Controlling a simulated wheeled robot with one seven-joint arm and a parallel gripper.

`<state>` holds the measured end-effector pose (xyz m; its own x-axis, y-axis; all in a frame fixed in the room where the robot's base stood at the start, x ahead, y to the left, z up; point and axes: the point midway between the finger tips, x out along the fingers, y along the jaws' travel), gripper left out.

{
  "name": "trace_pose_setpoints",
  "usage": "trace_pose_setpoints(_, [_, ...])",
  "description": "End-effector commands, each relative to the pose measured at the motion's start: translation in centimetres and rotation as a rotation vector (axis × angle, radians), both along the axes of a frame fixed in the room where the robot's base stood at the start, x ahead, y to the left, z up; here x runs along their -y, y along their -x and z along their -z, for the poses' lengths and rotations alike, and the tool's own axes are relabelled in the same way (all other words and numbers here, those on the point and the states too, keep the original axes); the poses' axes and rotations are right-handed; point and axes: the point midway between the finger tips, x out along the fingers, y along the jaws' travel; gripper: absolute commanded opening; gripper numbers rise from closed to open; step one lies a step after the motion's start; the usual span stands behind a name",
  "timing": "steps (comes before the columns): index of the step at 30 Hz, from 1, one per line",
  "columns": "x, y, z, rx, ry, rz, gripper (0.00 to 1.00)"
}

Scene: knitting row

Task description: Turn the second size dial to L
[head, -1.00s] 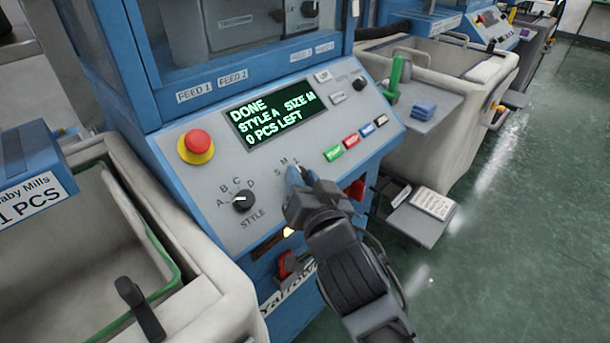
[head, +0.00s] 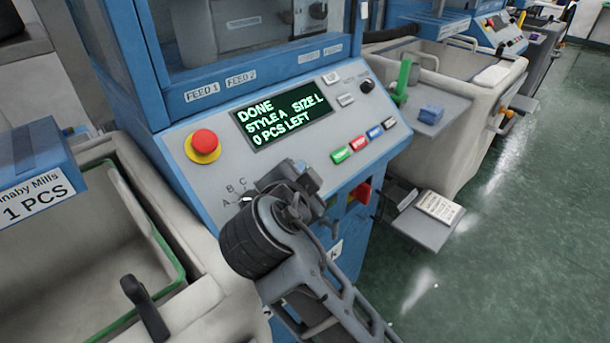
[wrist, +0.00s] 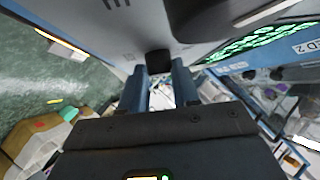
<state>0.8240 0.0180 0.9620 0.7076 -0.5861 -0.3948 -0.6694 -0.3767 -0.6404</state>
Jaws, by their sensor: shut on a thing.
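The size dial is hidden behind my gripper (head: 290,175) in the head view. In the wrist view a black knob (wrist: 158,62), the size dial, sits between the tips of my two blue-grey fingers, and my gripper is shut on it. The dial's pointer and its letters are covered. The green display (head: 282,119) on the sloped grey panel (head: 190,178) reads DONE, STYLE A, SIZE L, 0 PCS LEFT.
A red stop button (head: 205,143) on a yellow ring is at the panel's left. Several coloured buttons (head: 358,144) line its right. The style dial is mostly hidden by my arm. A bin (head: 95,225) stands at left; green floor (head: 500,240) is clear at right.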

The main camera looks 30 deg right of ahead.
Motion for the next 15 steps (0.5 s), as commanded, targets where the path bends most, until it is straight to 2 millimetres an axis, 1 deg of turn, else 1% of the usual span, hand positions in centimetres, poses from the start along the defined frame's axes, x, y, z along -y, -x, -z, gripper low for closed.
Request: trace_pose_setpoints(15, [-0.14, -0.12, 0.11, -0.013, -0.036, 0.040, 0.00])
